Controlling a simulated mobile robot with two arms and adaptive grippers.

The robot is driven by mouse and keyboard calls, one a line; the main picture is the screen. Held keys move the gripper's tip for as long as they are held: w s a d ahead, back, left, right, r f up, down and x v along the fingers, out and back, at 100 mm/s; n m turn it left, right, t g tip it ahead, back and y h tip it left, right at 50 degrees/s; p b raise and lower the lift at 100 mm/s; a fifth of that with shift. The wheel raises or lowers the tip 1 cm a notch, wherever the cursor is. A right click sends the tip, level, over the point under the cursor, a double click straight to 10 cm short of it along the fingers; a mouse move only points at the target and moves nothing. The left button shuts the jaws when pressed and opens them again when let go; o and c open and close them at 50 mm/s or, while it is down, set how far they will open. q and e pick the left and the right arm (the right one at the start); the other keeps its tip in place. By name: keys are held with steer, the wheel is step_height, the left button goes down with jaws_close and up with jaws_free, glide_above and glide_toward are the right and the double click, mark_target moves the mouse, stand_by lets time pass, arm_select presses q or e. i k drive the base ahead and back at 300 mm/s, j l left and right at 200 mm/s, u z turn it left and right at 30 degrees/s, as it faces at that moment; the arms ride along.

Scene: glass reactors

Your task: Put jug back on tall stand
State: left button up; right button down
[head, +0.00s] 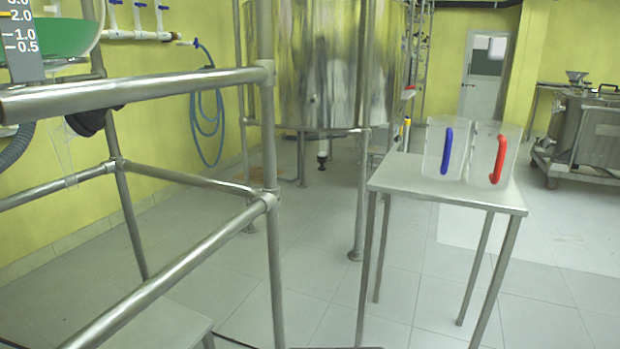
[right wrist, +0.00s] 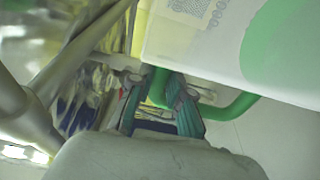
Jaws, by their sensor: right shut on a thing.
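My right gripper (right wrist: 162,95) shows in the right wrist view, its fingers closed on the green handle (right wrist: 232,106) of a pale jug (right wrist: 200,45). The jug fills the upper right of that view, and much of it runs out of frame. In the head view, a tall metal stand (head: 402,179) with thin legs stands right of centre. On its top, two clear jugs stand upright side by side, one with a blue handle (head: 446,151) and one with a red handle (head: 499,160). The left front part of the top is bare. My left gripper is not in view.
A metal pipe railing (head: 150,90) crosses the near left. A large steel tank (head: 325,65) on legs stands behind the stand. A vessel with green contents (head: 60,38) is at the upper left. Tiled floor is open around the stand's right side.

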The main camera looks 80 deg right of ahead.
mark_target(400, 161)
steer(key=k+z, duration=0.2)
steer(key=z, duration=0.3)
steer(key=k+l+z, duration=0.1)
steer(key=z, duration=0.35)
steer(key=k+l, duration=0.05)
steer(key=k, duration=0.05)
